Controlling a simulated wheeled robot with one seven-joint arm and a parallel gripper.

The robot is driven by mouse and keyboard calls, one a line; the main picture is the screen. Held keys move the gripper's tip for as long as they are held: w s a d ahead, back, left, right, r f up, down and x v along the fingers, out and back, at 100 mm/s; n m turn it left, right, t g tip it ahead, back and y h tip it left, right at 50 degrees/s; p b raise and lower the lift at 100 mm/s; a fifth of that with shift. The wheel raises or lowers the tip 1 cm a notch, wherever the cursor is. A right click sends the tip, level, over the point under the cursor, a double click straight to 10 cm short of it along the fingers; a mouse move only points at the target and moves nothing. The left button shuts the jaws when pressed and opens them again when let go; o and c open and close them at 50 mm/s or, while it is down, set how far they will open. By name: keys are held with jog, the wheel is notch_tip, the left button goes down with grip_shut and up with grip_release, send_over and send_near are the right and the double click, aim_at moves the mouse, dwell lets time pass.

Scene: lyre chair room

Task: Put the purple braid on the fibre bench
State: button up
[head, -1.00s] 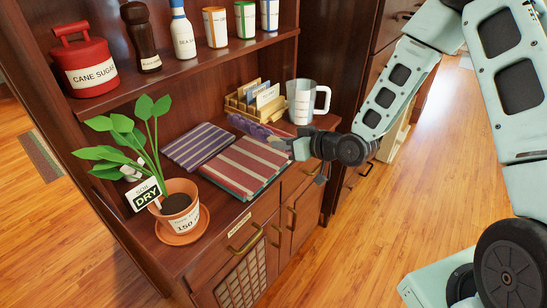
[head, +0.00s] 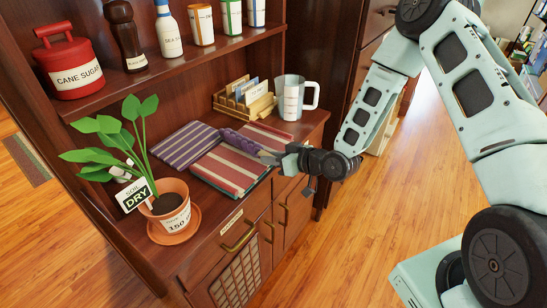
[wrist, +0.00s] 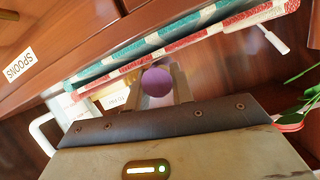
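The purple braid (head: 239,139) stretches out from my gripper (head: 274,157), over the folded cloths on the cabinet counter. My gripper's fingers are closed on its near end. In the wrist view, the round purple end of the braid (wrist: 156,82) sits between the two fingers (wrist: 158,86). The braid appears held just above the cloths; I cannot tell whether it touches them. Nothing in view is recognisable as the fibre bench.
Striped red cloths (head: 230,170) and a purple striped cloth (head: 187,144) lie on the counter. A potted plant (head: 170,208), a letter rack (head: 243,100) and a measuring jug (head: 292,98) stand around them. Open wooden floor (head: 335,255) lies at the right.

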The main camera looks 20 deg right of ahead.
jog(key=shift+o, duration=1.2)
